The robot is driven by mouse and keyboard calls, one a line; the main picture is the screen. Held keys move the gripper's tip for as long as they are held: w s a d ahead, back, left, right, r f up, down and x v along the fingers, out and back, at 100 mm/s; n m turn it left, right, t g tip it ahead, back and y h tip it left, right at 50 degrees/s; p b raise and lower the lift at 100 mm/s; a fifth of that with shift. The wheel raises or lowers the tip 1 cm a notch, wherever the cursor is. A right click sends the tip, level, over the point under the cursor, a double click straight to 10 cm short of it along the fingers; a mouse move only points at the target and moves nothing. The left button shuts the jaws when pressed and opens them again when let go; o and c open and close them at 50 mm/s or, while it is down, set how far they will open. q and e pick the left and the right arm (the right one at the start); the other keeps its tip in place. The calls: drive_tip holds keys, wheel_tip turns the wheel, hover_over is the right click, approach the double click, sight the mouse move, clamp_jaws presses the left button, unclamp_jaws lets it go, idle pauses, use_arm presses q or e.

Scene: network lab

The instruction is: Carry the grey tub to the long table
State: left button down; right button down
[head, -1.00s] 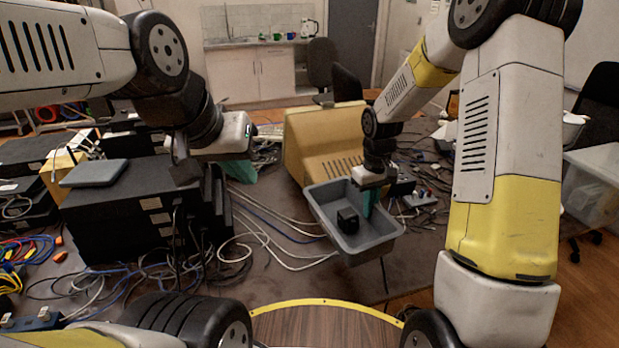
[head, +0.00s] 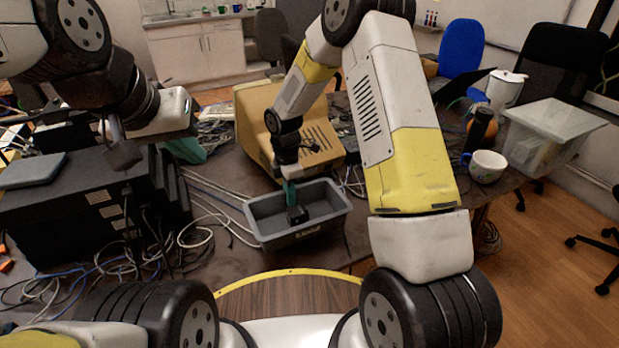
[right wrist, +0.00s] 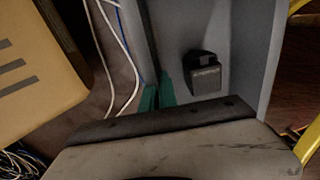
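The grey tub (head: 268,237) is in the middle of the head view, near the front edge of the dark table. A small black block (head: 297,215) lies in it. My right gripper (head: 290,193) is at the tub's far wall. In the right wrist view its teal fingers (right wrist: 157,95) stand on both sides of the tub wall, and the tub's floor (right wrist: 235,50) and the block (right wrist: 204,74) show. I cannot tell whether the tub touches the table. My left gripper (head: 188,150) is apart from the tub, above cables; its finger gap is hidden.
A beige monitor (head: 255,125) stands right behind the tub. Black equipment boxes (head: 75,215) and loose cables fill the left. A white mug (head: 484,166), a dark bottle (head: 480,128) and a clear bin (head: 550,135) are at the right. Open floor (head: 545,240) shows at lower right.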

sight(330, 208)
drive_tip(key=d, duration=0.8)
drive_tip(key=s+d+f, duration=0.1)
drive_tip(key=d, duration=0.2)
drive_tip(key=shift+d, duration=0.4)
drive_tip(key=shift+f, duration=1.75)
drive_tip(key=shift+f, duration=0.1)
drive_tip(key=c, duration=1.7)
unclamp_jaws()
